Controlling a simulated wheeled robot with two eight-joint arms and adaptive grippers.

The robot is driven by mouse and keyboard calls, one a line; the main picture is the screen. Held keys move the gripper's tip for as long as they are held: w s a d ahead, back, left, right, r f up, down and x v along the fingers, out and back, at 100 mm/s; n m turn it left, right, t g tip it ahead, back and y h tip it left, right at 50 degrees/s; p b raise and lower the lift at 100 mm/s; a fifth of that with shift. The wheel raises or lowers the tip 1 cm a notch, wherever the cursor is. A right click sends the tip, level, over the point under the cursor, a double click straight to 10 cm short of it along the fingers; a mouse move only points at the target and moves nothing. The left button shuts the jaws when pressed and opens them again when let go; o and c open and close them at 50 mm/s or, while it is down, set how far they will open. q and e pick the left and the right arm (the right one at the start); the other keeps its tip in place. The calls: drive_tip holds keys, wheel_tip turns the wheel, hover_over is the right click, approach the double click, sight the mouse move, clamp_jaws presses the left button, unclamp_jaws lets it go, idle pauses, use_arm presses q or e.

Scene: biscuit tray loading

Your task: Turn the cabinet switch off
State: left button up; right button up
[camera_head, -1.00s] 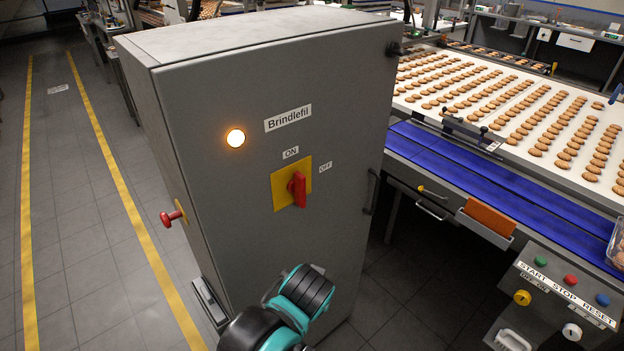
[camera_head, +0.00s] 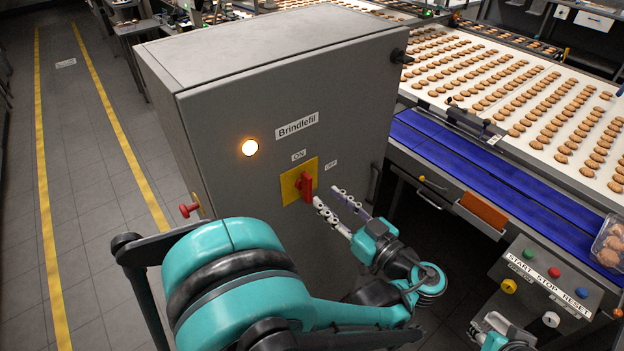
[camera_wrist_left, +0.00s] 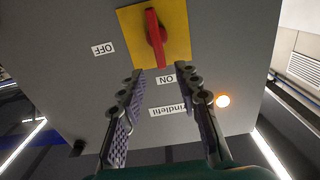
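The cabinet switch (camera_head: 306,187) is a red handle on a yellow plate on the grey cabinet (camera_head: 235,115) front. The handle stands lengthwise, with one end toward the ON label (camera_head: 298,155). The OFF label (camera_head: 331,165) is to its right. My left gripper (camera_head: 327,196) is open and empty, just right of and below the handle in the head view. In the left wrist view, which is upside down, the handle (camera_wrist_left: 155,40) is beyond the two open fingers (camera_wrist_left: 164,76). A gap to the handle seems to remain.
A lit lamp (camera_head: 250,147) is on the cabinet door beside the Brindlefil label (camera_head: 297,125). A red knob (camera_head: 189,210) sticks out at the cabinet's left side. A blue-edged conveyor (camera_head: 480,170) with biscuits and a button panel (camera_head: 550,285) are at right. The left floor is open.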

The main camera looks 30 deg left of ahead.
sight(311, 184)
use_arm(q)
drive_tip(key=x, duration=0.7)
drive_tip(key=shift+b, duration=0.4)
clamp_jaws()
